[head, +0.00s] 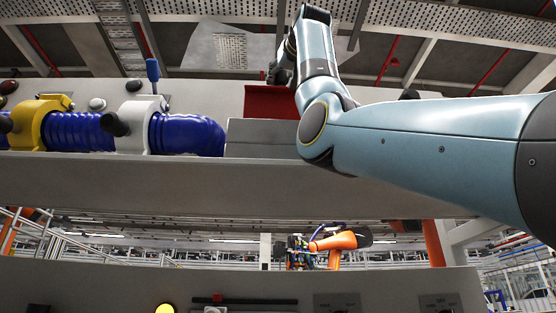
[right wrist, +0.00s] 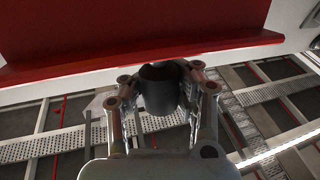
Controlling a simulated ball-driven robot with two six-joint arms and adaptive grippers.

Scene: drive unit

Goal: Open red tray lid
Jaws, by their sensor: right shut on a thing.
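The red tray lid (head: 268,101) shows in the head view as a red panel, partly hidden behind my right arm. In the right wrist view the red lid (right wrist: 130,30) fills the top, with a lip along its lower edge. My right gripper (head: 281,72) is at the lid's upper edge in the head view. In the right wrist view my right gripper (right wrist: 160,80) is shut on a dark cylindrical handle (right wrist: 158,92) beside the lid's lip. Where the handle joins the lid is hidden. My left gripper is not in view.
A grey shelf (head: 150,178) runs below the lid. To the left are blue ribbed hoses (head: 187,135) with a white clamp (head: 141,122) and a yellow clamp (head: 38,122). A grey box (head: 258,135) sits under the lid. An orange robot arm (head: 336,241) stands far behind.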

